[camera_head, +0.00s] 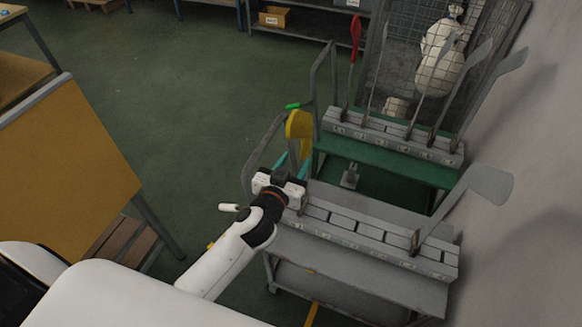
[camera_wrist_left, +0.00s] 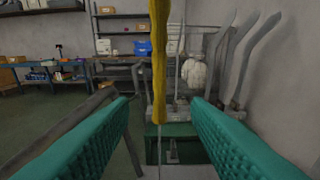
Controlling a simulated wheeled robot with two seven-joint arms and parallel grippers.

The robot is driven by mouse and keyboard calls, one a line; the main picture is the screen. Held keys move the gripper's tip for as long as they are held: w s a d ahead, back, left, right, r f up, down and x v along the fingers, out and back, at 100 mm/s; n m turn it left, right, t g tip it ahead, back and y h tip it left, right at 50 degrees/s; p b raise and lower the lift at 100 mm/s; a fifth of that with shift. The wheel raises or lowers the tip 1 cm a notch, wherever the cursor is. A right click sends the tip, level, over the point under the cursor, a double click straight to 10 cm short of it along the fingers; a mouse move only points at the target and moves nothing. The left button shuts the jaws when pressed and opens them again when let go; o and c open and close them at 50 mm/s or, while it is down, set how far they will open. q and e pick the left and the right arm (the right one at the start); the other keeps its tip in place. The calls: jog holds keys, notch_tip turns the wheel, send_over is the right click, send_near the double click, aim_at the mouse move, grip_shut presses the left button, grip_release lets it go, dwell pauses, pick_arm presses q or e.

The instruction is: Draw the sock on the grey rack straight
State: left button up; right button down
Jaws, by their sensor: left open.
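A yellow sock (camera_head: 299,126) stands upright over the left end of the grey rack (camera_head: 345,238). In the left wrist view the yellow sock (camera_wrist_left: 159,60) is seen edge-on as a narrow strip, ahead of and between the two teal fingers. My left gripper (camera_head: 292,162) is open at the rack's left end, just below and beside the sock. In the wrist view its fingers (camera_wrist_left: 160,118) stand wide apart, with no visible contact on the sock. The sock's lower edge is partly hidden by the gripper in the head view. My right gripper is not in view.
A bare grey form (camera_head: 490,185) rises from the rack's right end. Behind stands a green rack (camera_head: 385,160) with a red sock (camera_head: 356,35) and several bare forms. A wall is close on the right. A yellow-brown panel (camera_head: 70,170) stands at the left; open floor lies between.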

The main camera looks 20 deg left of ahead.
aim_at(302, 151)
pick_arm(q)
jog(key=shift+w+d+f+b, duration=0.1)
jog(key=shift+w+f+b, duration=0.1)
jog(key=shift+w, duration=1.05)
jog(key=shift+w+a+f+b, duration=0.1)
jog(key=shift+w+b, duration=0.05)
jog(key=shift+w, duration=1.15)
jog(key=shift+w+d+f+b, duration=0.1)
jog(key=shift+w+f+b, duration=0.1)
jog(key=shift+w, duration=1.05)
jog(key=c, duration=0.9)
jog(key=shift+s+f, duration=0.1)
jog(key=shift+f, duration=0.15)
jog(key=o, duration=0.9)
jog(key=shift+r, duration=0.1)
